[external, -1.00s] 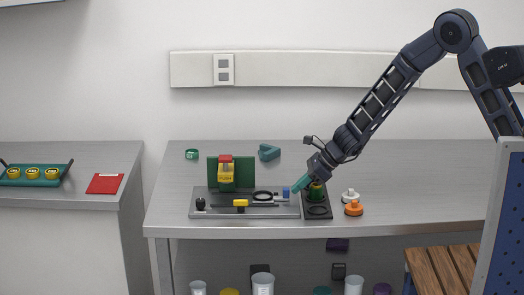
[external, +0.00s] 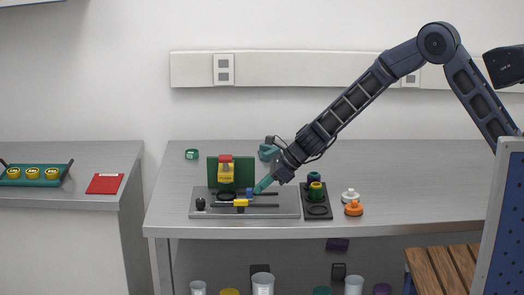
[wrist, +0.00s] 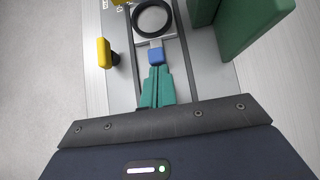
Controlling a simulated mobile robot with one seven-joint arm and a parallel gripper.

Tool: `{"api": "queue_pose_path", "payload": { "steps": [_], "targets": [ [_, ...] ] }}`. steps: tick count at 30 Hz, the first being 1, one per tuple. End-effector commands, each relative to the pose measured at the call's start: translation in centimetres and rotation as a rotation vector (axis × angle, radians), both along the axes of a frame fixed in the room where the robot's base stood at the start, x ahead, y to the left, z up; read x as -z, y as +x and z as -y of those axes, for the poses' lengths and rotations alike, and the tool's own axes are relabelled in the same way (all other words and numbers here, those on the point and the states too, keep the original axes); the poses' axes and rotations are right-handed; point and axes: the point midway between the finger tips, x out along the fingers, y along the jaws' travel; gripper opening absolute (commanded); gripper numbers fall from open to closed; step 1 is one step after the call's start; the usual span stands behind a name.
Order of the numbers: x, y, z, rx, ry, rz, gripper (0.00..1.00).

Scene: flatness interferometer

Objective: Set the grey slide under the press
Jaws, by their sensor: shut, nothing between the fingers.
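The grey slide (wrist: 141,40) carries a black ring (wrist: 152,17) and a blue block (wrist: 156,55) at its near end. In the external view the black ring (external: 227,195) shows just below the yellow press head (external: 225,173) with its red top, in front of the green upright (external: 245,172). The blue block (external: 249,192) sticks out to the right of the ring. My gripper (external: 258,189) has its teal fingers shut and empty. In the wrist view the fingertips (wrist: 157,67) are against or very close behind the blue block.
The grey base plate (external: 285,212) has a yellow knob (external: 241,203) at the front and a black knob (external: 200,204) at left. A black tray (external: 318,213) with a green-and-yellow piece stands at right, beside white (external: 350,196) and orange (external: 354,208) pieces.

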Motion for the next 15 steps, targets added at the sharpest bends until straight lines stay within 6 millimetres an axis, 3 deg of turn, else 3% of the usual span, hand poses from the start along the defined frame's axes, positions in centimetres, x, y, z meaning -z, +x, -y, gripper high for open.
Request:
{"api": "queue_pose_path", "payload": {
  "steps": [8, 15],
  "targets": [
    [-0.7, -0.1, -0.3, -0.002, 0.009, 0.002, 0.00],
    [-2.7, 0.0, 1.9, 0.000, 0.009, 0.003, 0.00]
  ]
}}
